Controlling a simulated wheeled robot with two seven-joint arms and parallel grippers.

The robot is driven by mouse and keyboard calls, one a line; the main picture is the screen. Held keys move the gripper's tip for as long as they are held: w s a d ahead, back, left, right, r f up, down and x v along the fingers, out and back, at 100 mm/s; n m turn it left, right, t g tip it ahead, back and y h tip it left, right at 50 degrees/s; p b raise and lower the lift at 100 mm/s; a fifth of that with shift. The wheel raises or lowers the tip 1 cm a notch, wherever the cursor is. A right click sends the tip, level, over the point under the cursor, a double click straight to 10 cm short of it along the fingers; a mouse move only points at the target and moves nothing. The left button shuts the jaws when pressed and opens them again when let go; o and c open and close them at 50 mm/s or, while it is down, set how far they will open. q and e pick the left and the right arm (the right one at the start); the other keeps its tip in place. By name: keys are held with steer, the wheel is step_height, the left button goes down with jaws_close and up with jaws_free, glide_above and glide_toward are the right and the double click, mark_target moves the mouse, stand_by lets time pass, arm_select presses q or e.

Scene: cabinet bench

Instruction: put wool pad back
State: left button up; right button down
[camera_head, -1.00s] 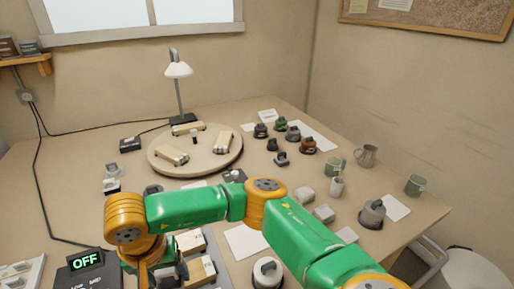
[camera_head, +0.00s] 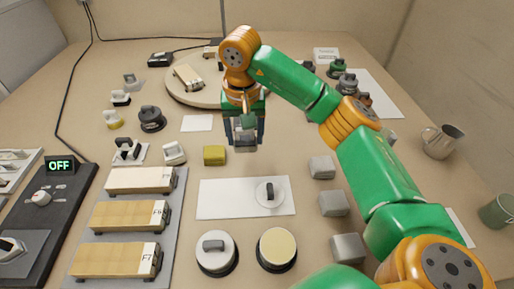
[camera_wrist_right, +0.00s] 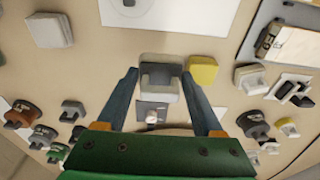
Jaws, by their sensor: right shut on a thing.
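My right gripper (camera_head: 246,138) hangs over the table's middle, in front of the round turntable. It is shut on a grey block with a dark handle (camera_wrist_right: 158,78), which shows between the two fingers in the right wrist view (camera_wrist_right: 170,90). I cannot tell for sure whether this block is the wool pad. A white sheet (camera_head: 220,205) lies nearer me, with a white round pad with a dark handle (camera_head: 270,192) on it. A cream-topped disc (camera_head: 278,248) and a white handled disc (camera_head: 216,252) stand in front. My left gripper is out of view.
A yellow block (camera_head: 214,155) sits just left of the gripper. Several grey blocks (camera_head: 322,167) line the right. A grey tray (camera_head: 180,190) with wooden blocks and a black control box reading OFF (camera_head: 60,195) are at left. The turntable (camera_head: 187,97) is behind.

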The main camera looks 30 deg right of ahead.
glide_above(254, 156)
steer(key=f, duration=0.5)
steer(key=shift+s+a+f, duration=0.1)
steer(key=shift+s+f, duration=0.25)
steer(key=shift+f, duration=1.8)
jaws_free()
steer(key=shift+r, duration=0.1)
steer(key=r, duration=0.8)
steer(key=s+r+p, duration=0.1)
steer(key=r, duration=0.3)
steer(key=shift+s+a+r, duration=0.1)
steer(key=shift+a+r, duration=0.05)
steer(key=shift+a, duration=0.1)
